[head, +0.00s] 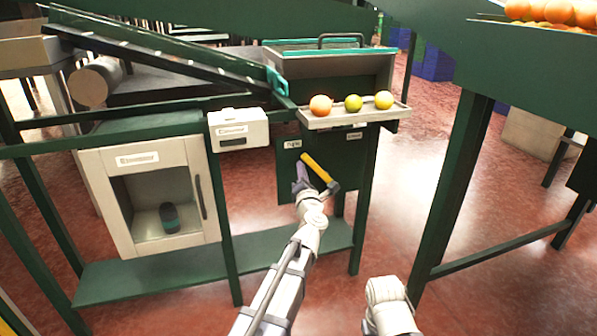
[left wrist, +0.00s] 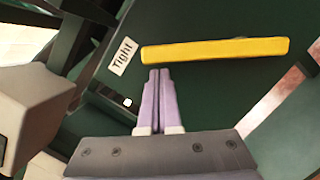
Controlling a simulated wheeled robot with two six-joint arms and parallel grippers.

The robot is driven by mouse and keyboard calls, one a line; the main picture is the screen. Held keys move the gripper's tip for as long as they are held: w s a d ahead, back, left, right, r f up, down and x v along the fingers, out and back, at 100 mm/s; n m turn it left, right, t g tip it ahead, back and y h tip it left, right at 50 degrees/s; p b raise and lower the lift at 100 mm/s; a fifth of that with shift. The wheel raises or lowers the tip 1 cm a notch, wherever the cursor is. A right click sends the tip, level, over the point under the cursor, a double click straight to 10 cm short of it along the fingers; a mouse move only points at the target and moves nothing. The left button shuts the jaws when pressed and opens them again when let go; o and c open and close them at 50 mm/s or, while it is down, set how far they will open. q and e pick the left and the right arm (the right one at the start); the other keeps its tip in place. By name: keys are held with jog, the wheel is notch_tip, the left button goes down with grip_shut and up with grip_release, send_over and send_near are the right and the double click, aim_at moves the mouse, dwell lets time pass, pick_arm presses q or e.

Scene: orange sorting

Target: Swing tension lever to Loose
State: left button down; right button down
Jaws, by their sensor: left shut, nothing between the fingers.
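The yellow tension lever (head: 317,169) is on a dark green panel below the fruit tray. It slants up and left, its free end near the "Tight" label (head: 293,144). The "Loose" label (head: 354,135) is at the panel's upper right. My left gripper (head: 299,167) is shut and empty, just left of the lever. In the left wrist view, the purple fingertips (left wrist: 157,72) lie together just below the yellow bar (left wrist: 215,50), near its end by the "Tight" label (left wrist: 123,56). I cannot tell whether they touch it. My right gripper is not in view.
A tray (head: 343,119) with several round fruits juts out above the panel. A white box (head: 238,130) and an open-fronted cabinet (head: 87,170) stand left. A green leg (head: 364,190) borders the panel on the right. A low green shelf (head: 150,268) runs below.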

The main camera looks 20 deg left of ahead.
pick_arm(q)
jog(key=shift+w+d+r+m+p, duration=0.15)
jog(key=shift+r+m+p, duration=0.15)
jog(key=shift+p, duration=0.2)
